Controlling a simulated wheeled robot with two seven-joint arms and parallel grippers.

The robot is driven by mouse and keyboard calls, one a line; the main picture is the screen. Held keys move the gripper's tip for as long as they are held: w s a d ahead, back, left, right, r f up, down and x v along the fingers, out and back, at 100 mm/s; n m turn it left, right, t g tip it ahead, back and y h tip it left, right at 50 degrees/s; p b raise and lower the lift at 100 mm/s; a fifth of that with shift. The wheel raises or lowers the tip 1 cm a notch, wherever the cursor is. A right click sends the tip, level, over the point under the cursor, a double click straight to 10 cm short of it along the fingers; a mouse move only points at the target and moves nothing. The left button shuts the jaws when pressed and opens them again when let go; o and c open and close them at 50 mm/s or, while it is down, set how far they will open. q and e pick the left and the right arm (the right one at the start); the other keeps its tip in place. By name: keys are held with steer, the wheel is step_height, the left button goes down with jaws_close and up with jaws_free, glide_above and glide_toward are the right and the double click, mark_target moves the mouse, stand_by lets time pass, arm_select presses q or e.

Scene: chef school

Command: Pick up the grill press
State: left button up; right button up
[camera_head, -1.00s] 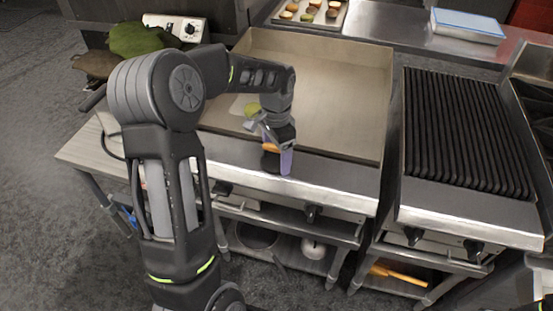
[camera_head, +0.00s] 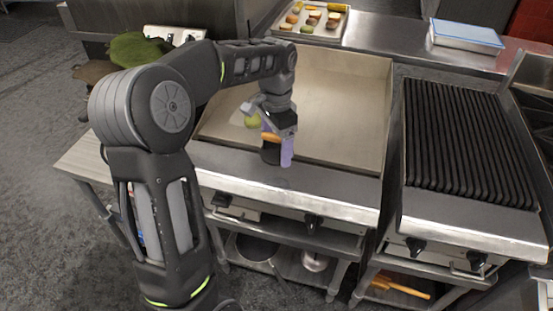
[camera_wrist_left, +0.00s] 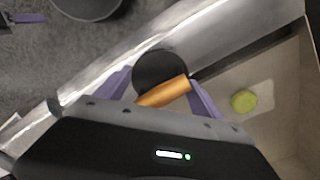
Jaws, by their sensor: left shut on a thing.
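The grill press (camera_wrist_left: 160,70) has a round black plate and an orange-brown handle, seen from above in the left wrist view. It also shows in the head view (camera_head: 270,154), partly hidden by my gripper. My left gripper (camera_head: 276,155) has purple fingers on both sides of the handle and is shut on it.
The flat griddle (camera_head: 340,105) has low walls at the back and sides. A green round item (camera_wrist_left: 243,101) lies on a pale sheet on it. A ribbed grill (camera_head: 465,140) stands to the right. A food tray (camera_head: 312,34) and blue-lidded box (camera_head: 466,33) are behind.

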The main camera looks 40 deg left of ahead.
arm_select(q)
steer(key=shift+r, duration=1.5)
